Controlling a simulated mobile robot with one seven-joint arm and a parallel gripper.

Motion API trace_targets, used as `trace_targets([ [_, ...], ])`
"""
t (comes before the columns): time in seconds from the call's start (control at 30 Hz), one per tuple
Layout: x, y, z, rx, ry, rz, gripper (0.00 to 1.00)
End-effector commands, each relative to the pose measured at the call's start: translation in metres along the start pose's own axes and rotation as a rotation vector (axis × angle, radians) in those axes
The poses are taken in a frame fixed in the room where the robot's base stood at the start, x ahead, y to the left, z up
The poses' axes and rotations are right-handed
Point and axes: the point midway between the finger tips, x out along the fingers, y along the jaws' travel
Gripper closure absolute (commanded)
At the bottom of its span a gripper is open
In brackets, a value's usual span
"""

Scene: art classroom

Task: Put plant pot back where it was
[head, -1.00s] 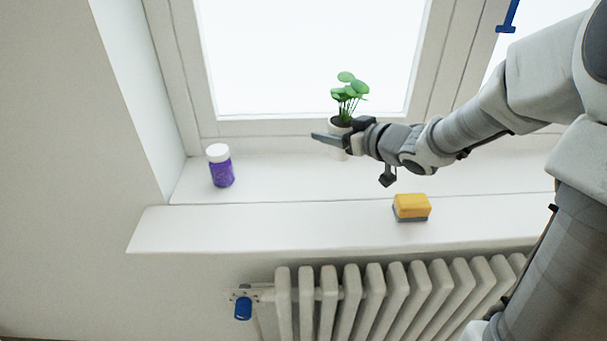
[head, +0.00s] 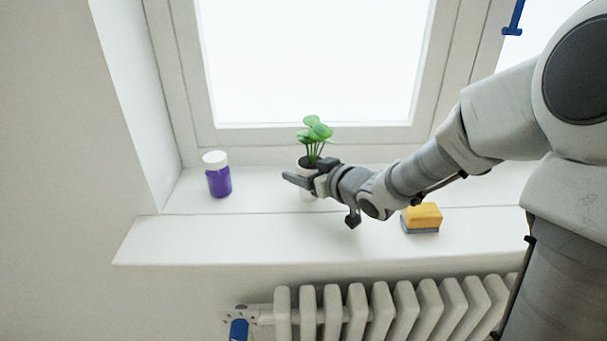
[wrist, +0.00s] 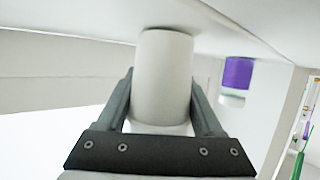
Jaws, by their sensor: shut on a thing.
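The plant pot (head: 307,194) is white, with a green round-leaved plant (head: 314,137) in it. It is upright over the back part of the window sill, near the window frame. My gripper (head: 303,180) reaches in from the right and is shut on the pot. The wrist view, which is upside down, shows the white pot (wrist: 165,75) between the two fingers. The pot's base is at or close to the sill; I cannot tell whether it touches. The gripper hides part of the pot in the head view.
A purple jar with a white lid (head: 218,176) stands left of the pot, with bare sill between. A yellow and grey sponge (head: 422,217) lies to the right, below my arm. The sill's front edge (head: 200,263) overhangs a radiator (head: 357,312). The left wall closes the sill.

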Motion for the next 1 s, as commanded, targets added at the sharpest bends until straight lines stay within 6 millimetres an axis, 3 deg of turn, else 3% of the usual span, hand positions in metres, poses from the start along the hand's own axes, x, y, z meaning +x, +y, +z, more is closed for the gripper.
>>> trace_targets([
  [0.17,0.002,0.0,0.003,0.0,0.001,0.0,1.0],
  [0.2,0.001,0.0,0.004,0.0,0.0,0.0,0.28],
  [0.33,0.001,0.0,0.003,0.0,0.0,0.0,0.05],
  [0.73,-0.001,0.0,-0.003,0.0,0.0,0.0,0.02],
  [1.0,-0.054,0.002,-0.005,-0.001,-0.003,0.006,0.02],
])
